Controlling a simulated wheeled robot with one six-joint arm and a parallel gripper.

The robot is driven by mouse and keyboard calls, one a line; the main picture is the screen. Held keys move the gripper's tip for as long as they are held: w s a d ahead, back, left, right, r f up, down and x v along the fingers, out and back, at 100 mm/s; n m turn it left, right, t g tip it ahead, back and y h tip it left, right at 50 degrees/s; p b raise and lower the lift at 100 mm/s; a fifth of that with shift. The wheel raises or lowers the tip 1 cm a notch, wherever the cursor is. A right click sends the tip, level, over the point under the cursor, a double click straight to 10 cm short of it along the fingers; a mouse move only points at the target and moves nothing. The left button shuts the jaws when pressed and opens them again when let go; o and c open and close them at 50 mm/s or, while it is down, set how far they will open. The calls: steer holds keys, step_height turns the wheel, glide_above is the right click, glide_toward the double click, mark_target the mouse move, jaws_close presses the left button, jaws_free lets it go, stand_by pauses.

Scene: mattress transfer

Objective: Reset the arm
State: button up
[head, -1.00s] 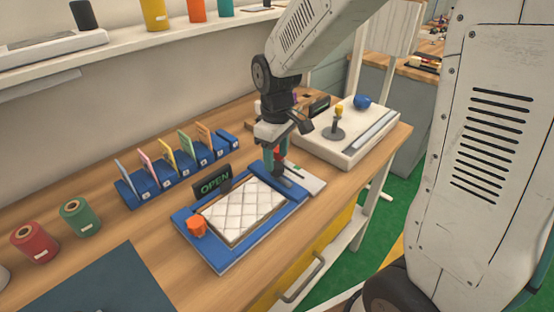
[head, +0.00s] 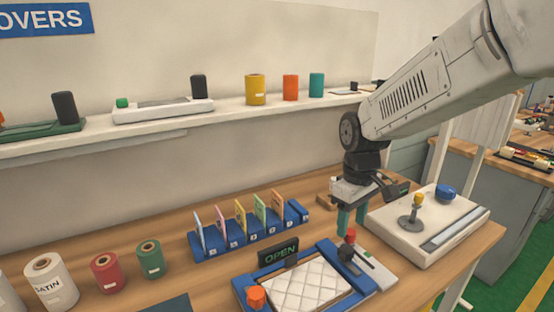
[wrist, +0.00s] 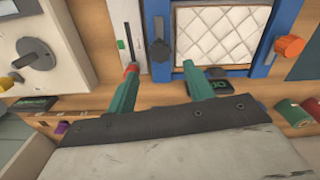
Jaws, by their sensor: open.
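My gripper (head: 350,218) is open and empty, with two green fingers pointing down behind the right end of the blue frame. In the wrist view my gripper (wrist: 160,82) shows its fingers apart with nothing between them. The blue frame (head: 243,290) holds a white quilted mattress (head: 305,286). A sign reading OPEN (head: 280,252) stands behind the frame.
A blue rack (head: 250,240) with several coloured cards stands behind the frame. A white console (head: 430,240) with a joystick and blue button is at right. Spools (head: 107,273) stand at left. A shelf (head: 230,112) runs along the wall above.

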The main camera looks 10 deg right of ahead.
steer(key=s+d+r+m, duration=0.1)
steer(key=s+r+m, duration=0.2)
steer(key=s, duration=0.8)
steer(key=s+d+r+m+t, duration=0.1)
steer(key=s+d+r+m, duration=0.1)
steer(key=s, duration=1)
step_height(320, 180, up, 2)
steer(key=shift+r+m+t, duration=0.1)
steer(key=shift+m+t, duration=0.2)
steer(key=shift+m, duration=0.4)
steer(key=shift+d, duration=0.1)
